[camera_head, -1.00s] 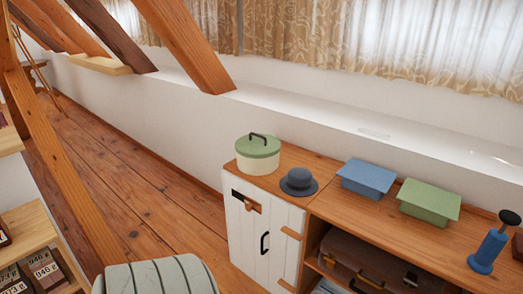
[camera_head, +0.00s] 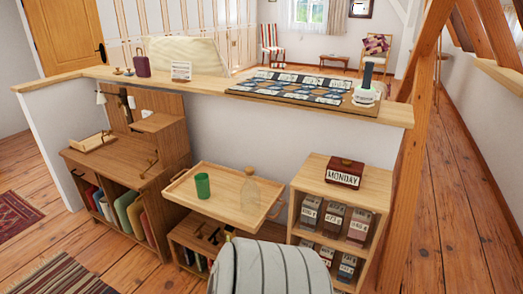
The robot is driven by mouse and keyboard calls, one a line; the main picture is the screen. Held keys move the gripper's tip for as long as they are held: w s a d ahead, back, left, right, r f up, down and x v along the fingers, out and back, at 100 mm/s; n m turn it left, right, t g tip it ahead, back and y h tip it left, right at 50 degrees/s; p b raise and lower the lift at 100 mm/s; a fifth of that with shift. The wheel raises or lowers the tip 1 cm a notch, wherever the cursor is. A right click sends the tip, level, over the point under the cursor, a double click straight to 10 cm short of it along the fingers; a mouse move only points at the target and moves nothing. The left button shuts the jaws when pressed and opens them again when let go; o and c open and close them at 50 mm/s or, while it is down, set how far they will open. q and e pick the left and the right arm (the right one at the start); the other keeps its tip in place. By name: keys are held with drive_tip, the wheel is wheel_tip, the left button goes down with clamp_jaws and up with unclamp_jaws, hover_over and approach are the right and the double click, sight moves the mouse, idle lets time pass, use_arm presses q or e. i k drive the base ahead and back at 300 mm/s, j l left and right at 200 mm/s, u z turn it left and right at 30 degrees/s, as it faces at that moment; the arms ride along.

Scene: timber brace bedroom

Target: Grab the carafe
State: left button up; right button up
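A clear glass carafe (camera_head: 250,194) with a rounded cork-coloured stopper stands upright on a light wooden tray (camera_head: 225,211). Its glass is see-through and faint against the tray. A green tumbler (camera_head: 202,186) stands on the same tray, left of the carafe. The tray rests over a low wooden shelf unit in front of the half wall. Neither of my grippers is in view.
Left of the tray stands a wooden desk (camera_head: 128,158) with folders below. Right of it is a shelf (camera_head: 335,187) with labelled boxes and a MONDAY block (camera_head: 344,172). The half wall (camera_head: 235,132) closes off the back. Floor is open at right (camera_head: 450,190).

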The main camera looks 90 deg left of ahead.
sight(250, 193)
drive_tip(key=u, duration=2.85)
